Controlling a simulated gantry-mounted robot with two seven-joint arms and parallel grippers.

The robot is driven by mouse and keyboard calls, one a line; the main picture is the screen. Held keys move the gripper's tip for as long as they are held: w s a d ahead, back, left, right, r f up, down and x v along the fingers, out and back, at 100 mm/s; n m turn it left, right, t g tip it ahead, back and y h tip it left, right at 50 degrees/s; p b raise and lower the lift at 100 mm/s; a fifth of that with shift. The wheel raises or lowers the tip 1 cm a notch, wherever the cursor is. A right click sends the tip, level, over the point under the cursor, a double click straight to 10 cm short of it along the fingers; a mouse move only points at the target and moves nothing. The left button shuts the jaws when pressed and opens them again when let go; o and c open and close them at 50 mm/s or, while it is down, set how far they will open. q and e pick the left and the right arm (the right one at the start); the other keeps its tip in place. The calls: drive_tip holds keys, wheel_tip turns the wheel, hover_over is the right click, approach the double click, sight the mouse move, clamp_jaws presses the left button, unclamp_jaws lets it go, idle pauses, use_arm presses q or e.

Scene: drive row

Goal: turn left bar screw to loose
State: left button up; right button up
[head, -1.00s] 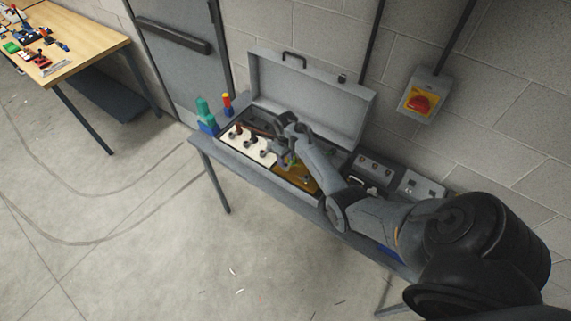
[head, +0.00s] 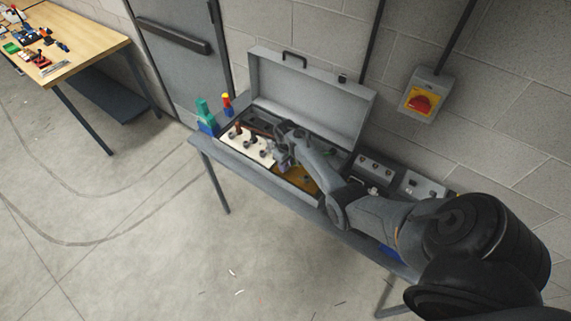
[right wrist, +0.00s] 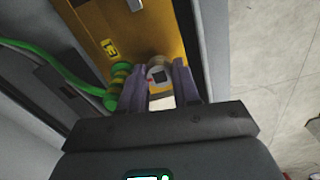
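My right gripper (head: 284,162) reaches down into the open grey case on the bench, at the left end of a yellow-brown plate (head: 304,180). In the right wrist view its two purple-grey fingers (right wrist: 160,78) are spread apart. A round grey screw-like head (right wrist: 158,73) with a dark square middle shows between the fingertips. I cannot tell whether the fingers touch it. A green-and-yellow banded piece (right wrist: 119,78) with a green cable sits just left of the fingers, beside the yellow plate (right wrist: 112,30). Which way the screw is turned cannot be read. My left gripper is not in view.
The case's raised lid (head: 318,95) stands behind the arm. A white panel (head: 250,146) with several dark knobs lies left of the gripper. Grey control boxes (head: 374,168) stand to the right. A red switch (head: 420,102) is on the wall.

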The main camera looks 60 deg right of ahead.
drive_tip(key=shift+n, duration=0.3)
drive_tip(key=n+p, duration=0.2)
drive_tip(key=shift+r+n, duration=0.1)
drive_tip(key=shift+n, duration=0.2)
drive_tip(key=shift+d+n, duration=0.1)
drive_tip(key=shift+n, duration=0.8)
drive_tip(key=n, duration=0.2)
drive_tip(key=shift+n+p, duration=0.4)
drive_tip(key=n, duration=0.4)
drive_tip(key=shift+n, duration=0.3)
drive_tip(key=shift+n+b, duration=0.9)
drive_tip(key=shift+n, duration=1.4)
drive_tip(key=o, duration=0.8)
drive_tip(key=shift+c, duration=0.2)
